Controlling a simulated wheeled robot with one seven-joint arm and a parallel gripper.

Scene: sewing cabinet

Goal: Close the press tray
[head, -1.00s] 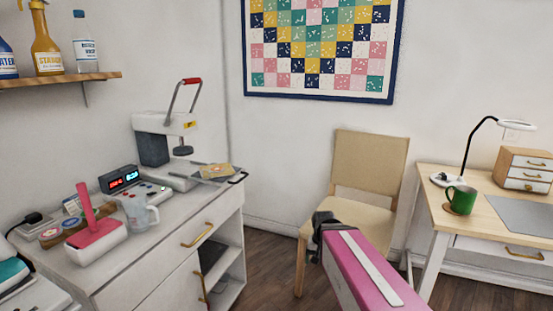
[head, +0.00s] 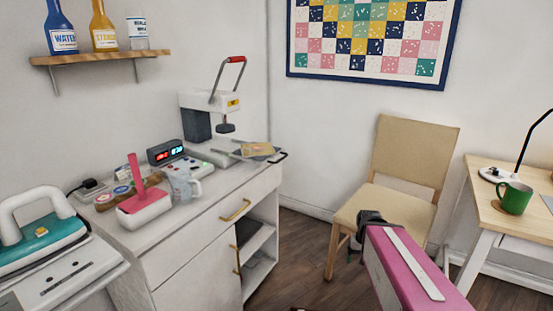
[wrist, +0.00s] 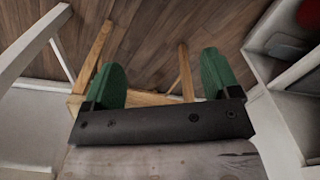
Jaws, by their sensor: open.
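The press (head: 200,103) stands at the back of the white cabinet, with a raised lever that has a red grip. Its tray (head: 265,156) is pulled out to the right, with a dark handle at its end and a tan patterned piece (head: 257,149) lying on it. My gripper (head: 364,232) is in front of the chair, right of the cabinet and well apart from the tray. In the wrist view, my gripper (wrist: 162,85) shows two green fingers spread wide with nothing between them.
A pink-handled tool (head: 145,205), a clear jug (head: 183,188) and a control box (head: 168,152) sit on the cabinet top (head: 232,189). An iron (head: 40,235) is at the left. A wooden chair (head: 400,190) stands behind my arm. A green mug (head: 515,198) is on the right desk.

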